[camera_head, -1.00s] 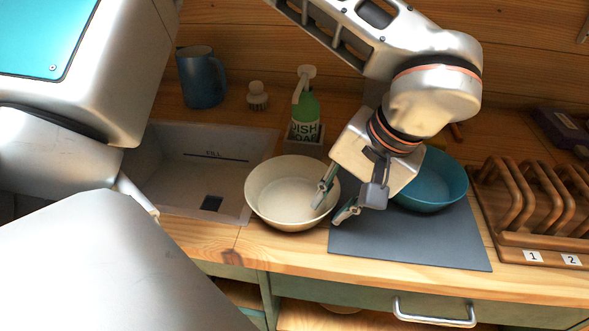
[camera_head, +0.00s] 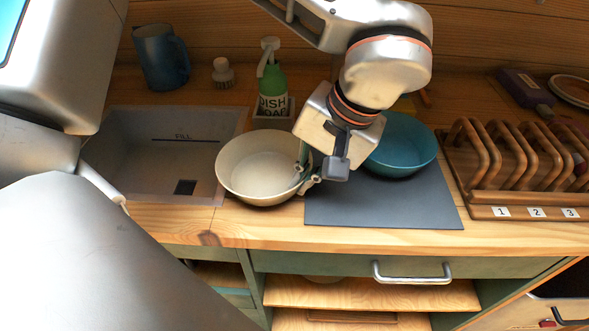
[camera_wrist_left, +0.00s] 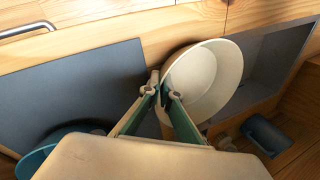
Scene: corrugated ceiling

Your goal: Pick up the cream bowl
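The cream bowl (camera_head: 258,170) sits upright on the wooden counter, between the sink and the grey mat. My left gripper (camera_head: 307,176) is at the bowl's right rim in the head view, one finger inside the bowl and the other outside. In the left wrist view, the fingertips (camera_wrist_left: 160,88) are close together with the rim of the cream bowl (camera_wrist_left: 205,80) between them. The gripper looks shut on this rim. My right gripper is not in view.
A teal bowl (camera_head: 402,146) stands on the grey mat (camera_head: 385,207), right of my gripper. A soap bottle (camera_head: 271,85) stands behind the cream bowl. The sink (camera_head: 150,190) is at left, with a blue mug (camera_head: 160,58) behind it. A wooden rack (camera_head: 520,192) is at right.

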